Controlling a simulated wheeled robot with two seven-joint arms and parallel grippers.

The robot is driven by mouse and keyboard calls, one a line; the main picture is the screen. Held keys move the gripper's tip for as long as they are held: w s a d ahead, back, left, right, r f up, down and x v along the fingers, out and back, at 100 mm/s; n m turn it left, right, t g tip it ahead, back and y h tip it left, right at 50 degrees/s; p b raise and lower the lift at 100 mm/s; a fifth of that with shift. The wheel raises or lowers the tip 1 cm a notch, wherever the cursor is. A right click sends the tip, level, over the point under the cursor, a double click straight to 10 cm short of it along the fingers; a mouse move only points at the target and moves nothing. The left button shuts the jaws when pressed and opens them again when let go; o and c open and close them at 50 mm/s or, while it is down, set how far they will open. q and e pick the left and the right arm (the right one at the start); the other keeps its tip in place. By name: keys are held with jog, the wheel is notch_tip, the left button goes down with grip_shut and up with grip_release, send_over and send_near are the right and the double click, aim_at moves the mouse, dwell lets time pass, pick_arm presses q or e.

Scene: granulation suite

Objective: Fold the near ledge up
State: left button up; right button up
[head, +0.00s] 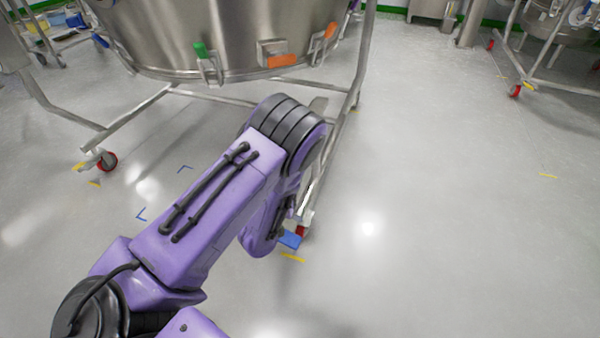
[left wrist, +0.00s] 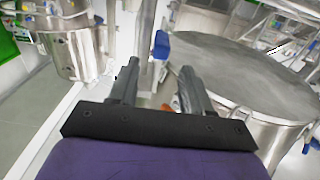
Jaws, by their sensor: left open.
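A large steel vessel (head: 225,35) stands on a wheeled tube frame (head: 130,118) at the upper left of the head view. Nothing in either view shows clearly as a ledge. A blue piece (head: 290,240) shows beside a red caster (head: 301,231) at the frame's near leg, partly behind my left arm. In the left wrist view my left gripper (left wrist: 157,82) is open, its two dark fingers apart with nothing held. A pale post with a blue part (left wrist: 161,45) stands beyond the fingers. My left gripper is hidden in the head view; my right gripper is not in view.
A round steel drum (left wrist: 255,75) with a flat grey top fills the right of the wrist view. Another steel vessel (left wrist: 75,48) stands at its upper left. Another wheeled frame (head: 550,80) stands at the head view's upper right. The floor (head: 460,230) at right is clear.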

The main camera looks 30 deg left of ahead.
pick_arm(q)
jog(key=b+x, duration=0.3)
jog(key=x, duration=0.6)
jog(key=shift+w+a, duration=0.15)
jog(key=shift+w, duration=0.05)
jog(key=shift+w+r+b, duration=0.1)
jog(key=shift+w+b, duration=0.2)
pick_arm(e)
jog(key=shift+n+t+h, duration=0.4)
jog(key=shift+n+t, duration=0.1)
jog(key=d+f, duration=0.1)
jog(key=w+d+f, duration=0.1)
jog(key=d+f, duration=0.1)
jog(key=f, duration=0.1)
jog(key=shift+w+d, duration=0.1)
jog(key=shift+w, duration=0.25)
pick_arm(q)
grip_shut()
